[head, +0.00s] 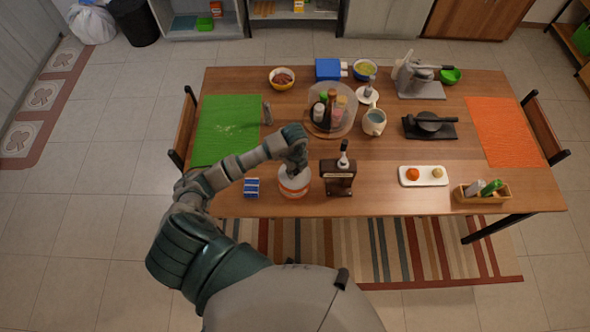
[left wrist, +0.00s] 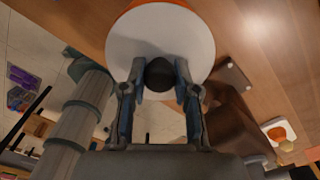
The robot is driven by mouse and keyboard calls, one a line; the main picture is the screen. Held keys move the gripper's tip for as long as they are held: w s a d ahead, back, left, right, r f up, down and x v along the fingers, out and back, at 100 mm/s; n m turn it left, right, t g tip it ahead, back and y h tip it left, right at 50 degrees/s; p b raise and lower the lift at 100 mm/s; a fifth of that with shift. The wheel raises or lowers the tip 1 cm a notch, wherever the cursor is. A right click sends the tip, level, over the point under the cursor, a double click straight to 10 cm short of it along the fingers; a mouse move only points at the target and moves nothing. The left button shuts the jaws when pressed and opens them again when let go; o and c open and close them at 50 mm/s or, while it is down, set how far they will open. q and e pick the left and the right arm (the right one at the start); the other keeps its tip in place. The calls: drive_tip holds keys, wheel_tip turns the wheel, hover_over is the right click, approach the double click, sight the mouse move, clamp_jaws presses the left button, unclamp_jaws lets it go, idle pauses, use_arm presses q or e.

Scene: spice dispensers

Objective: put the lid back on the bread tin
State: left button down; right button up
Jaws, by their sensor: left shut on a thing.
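The bread tin (head: 294,190), white with an orange band, stands near the table's front edge, left of centre. Its round white lid (left wrist: 150,38) with a dark knob (left wrist: 160,74) fills the top of the left wrist view. My left gripper (head: 295,167) is directly over the tin, pointing down. In the left wrist view its fingers (left wrist: 160,80) are shut on the lid's knob. A bit of orange shows past the lid's far edge. The lid is at or just above the tin's top; I cannot tell whether it is seated. My right gripper is not in view.
A dark brown dispenser (head: 338,182) stands close to the tin's right. A small blue and white box (head: 251,188) lies to its left. A round tray of bottles (head: 345,122) is behind. A green mat (head: 225,130) covers the table's left end.

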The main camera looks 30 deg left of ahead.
use_arm(q)
drive_tip(key=c, duration=0.9)
unclamp_jaws()
drive_tip(key=shift+o, duration=0.6)
drive_tip(key=shift+a, duration=0.25)
wheel_tip(320, 180, up, 12)
drive_tip(key=shift+w+f, duration=0.1)
drive_tip(key=shift+f, duration=0.05)
